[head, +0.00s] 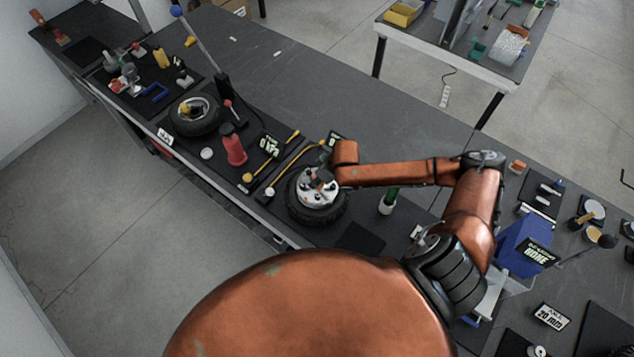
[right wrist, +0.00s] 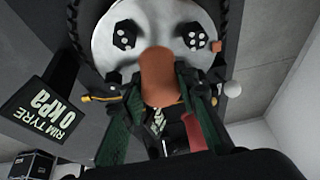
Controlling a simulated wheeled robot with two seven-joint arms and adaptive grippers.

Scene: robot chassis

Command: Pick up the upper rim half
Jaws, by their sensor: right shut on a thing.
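The upper rim half is a silver disc with dark bolt-like blocks (head: 310,199). It lies at the centre of a black tyre (head: 322,218) on the bench in the head view. In the right wrist view the silver face (right wrist: 103,58) fills the top, with dark tyre around it. My right gripper (right wrist: 158,88) is shut on the copper-coloured hub (right wrist: 158,65) at the middle of this rim half. In the head view that gripper is small and partly hidden by my forearm. I cannot tell whether the rim half is clear of the tyre. My left gripper is not in view.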

